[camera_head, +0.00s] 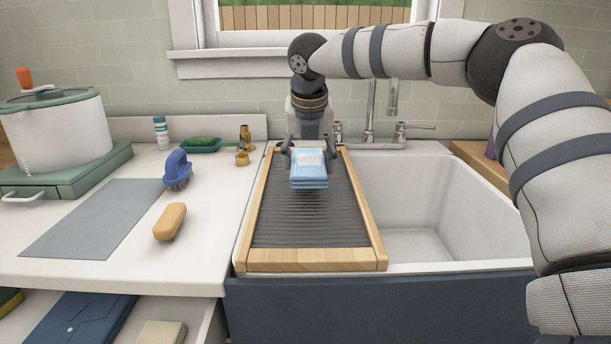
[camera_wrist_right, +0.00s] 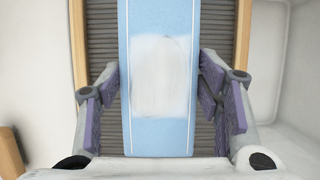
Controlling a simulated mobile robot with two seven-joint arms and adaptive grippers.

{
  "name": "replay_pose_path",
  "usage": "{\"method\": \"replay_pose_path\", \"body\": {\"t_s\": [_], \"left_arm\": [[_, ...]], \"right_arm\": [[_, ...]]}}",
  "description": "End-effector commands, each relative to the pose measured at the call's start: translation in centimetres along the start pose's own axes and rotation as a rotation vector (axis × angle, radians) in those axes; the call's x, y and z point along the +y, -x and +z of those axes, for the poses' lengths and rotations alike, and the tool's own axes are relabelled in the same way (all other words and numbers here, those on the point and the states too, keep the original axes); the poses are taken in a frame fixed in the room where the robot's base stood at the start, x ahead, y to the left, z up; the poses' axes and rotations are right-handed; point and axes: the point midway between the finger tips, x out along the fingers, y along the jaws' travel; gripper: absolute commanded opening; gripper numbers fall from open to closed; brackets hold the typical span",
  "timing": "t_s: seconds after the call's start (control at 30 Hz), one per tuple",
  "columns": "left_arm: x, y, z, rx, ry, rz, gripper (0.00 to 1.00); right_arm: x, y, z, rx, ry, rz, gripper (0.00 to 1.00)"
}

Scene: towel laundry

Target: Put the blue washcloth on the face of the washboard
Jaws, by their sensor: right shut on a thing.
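The blue washcloth (camera_head: 309,181) is a folded, layered light-blue stack with a white patch on top; it also fills the middle of the right wrist view (camera_wrist_right: 160,135). My right gripper (camera_head: 308,150) is shut on it, one finger on each side, over the upper part of the washboard. The washboard (camera_head: 312,260) has a pale wooden frame and a dark ribbed face, and lies over the left part of the sink. A dark shadow shows just below the cloth's near edge; I cannot tell for sure whether it touches the ribs. My left gripper is out of view.
The white sink basin (camera_head: 430,240) is open and empty right of the washboard. A faucet (camera_head: 372,125) stands behind it. On the left counter are a blue-handled brush (camera_head: 178,168), a wooden brush (camera_head: 170,220), a grey mat (camera_head: 95,220) and a white pot (camera_head: 58,130).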

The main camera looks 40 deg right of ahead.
Motion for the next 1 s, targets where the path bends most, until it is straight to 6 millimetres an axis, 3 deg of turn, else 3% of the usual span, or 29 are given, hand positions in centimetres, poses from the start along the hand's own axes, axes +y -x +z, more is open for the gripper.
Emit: {"method": "replay_pose_path", "body": {"t_s": [0.23,0.57,0.6,0.7,1.0], "left_arm": [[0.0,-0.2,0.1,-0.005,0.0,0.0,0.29],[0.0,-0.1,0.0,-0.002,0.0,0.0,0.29],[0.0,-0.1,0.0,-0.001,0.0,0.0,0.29],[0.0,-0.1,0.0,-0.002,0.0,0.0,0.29],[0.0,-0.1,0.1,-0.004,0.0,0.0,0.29]], "right_arm": [[-0.1,-3.5,-0.7,-0.004,0.001,0.003,0.32],[-0.1,-3.8,-0.8,-0.005,-0.002,0.004,0.32],[-0.1,-3.9,-0.9,-0.005,-0.002,0.004,0.62],[-0.1,-3.9,-0.9,-0.004,-0.002,0.004,0.79],[-0.1,-3.8,-0.8,-0.005,-0.002,0.004,0.79]]}}
